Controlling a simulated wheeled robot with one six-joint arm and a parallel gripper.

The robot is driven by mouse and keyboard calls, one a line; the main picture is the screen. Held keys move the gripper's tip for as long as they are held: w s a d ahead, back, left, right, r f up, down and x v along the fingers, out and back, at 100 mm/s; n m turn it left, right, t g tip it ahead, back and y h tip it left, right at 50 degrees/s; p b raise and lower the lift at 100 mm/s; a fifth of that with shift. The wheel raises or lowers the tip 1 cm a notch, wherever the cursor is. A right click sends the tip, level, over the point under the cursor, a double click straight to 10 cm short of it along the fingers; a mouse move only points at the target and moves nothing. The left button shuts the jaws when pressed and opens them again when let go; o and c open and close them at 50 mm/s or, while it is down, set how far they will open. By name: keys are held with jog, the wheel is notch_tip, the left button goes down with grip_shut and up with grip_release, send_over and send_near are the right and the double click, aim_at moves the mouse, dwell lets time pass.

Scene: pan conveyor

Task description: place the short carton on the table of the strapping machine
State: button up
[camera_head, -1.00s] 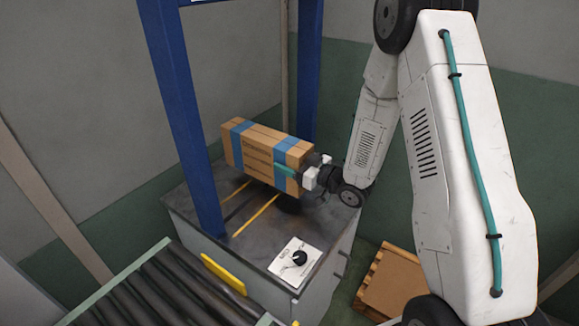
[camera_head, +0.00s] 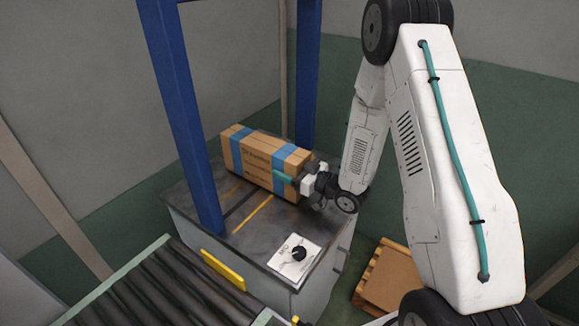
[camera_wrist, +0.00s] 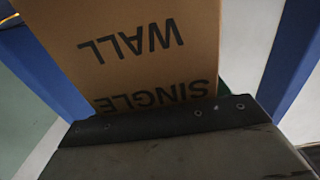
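The short carton (camera_head: 262,163), brown with blue bands, lies lengthwise over the dark table of the strapping machine (camera_head: 262,234). It sits between the two blue posts, toward the back of the table. Its underside is at or very near the tabletop; I cannot tell a gap. My gripper (camera_head: 294,177) is at the carton's right end, with a teal finger against its front side. The other finger is hidden behind the carton.
The blue frame posts (camera_head: 183,120) rise close to the carton on both sides. A control panel with a black knob (camera_head: 296,257) is at the table's front corner. A roller conveyor (camera_head: 150,290) with a yellow stop (camera_head: 223,270) is at front left. A wooden pallet (camera_head: 388,277) lies at right.

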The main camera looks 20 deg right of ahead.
jog(key=o, duration=0.3)
jog(key=shift+o, duration=0.2)
